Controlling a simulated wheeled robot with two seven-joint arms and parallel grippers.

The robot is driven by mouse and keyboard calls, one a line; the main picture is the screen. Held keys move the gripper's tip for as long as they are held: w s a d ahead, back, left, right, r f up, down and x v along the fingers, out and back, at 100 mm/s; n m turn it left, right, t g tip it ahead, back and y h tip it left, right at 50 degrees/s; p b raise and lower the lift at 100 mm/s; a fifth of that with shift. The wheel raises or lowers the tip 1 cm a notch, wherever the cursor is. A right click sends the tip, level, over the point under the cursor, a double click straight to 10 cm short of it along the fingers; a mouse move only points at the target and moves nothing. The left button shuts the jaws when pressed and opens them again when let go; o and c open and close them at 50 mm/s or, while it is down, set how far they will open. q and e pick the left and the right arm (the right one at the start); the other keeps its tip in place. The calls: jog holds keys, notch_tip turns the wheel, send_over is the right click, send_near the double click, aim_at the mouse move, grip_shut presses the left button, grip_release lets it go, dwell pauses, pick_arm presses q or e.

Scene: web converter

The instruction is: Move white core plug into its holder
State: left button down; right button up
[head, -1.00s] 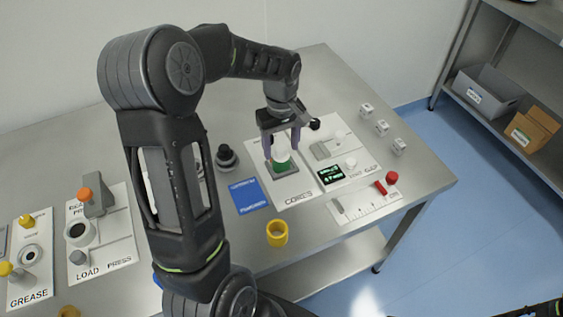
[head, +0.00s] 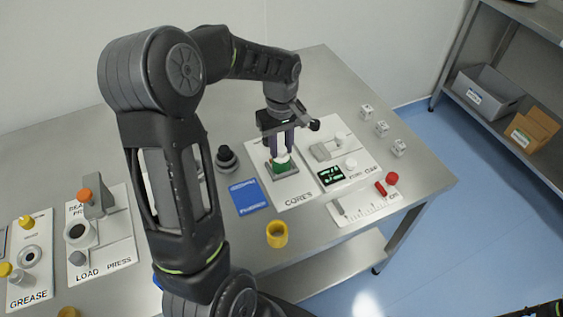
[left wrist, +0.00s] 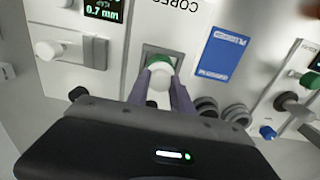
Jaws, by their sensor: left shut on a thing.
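The white core plug (left wrist: 158,98) is between the two fingers of my left gripper (left wrist: 160,92), which is shut on it. In the head view the white plug (head: 283,158) shows only at the fingertips of my left gripper (head: 281,150); the fingers hide its upper part. A green piece (head: 283,167) is directly below it, in a grey square holder (head: 290,175) on the CORES board (head: 298,190). The wrist view also shows the green piece (left wrist: 156,62) and the grey holder (left wrist: 178,55). I cannot tell whether plug and green piece are joined. My right gripper is out of view.
A blue card (head: 246,197) and a dark knob (head: 226,157) are left of the board. A display (head: 331,174) is close on the right, and small white cubes (head: 382,128) lie farther right.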

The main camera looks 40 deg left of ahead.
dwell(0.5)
pick_arm(q)
jog(key=shift+r+p, duration=3.15)
jog(key=shift+r, duration=1.3)
jog(key=shift+f, duration=0.15)
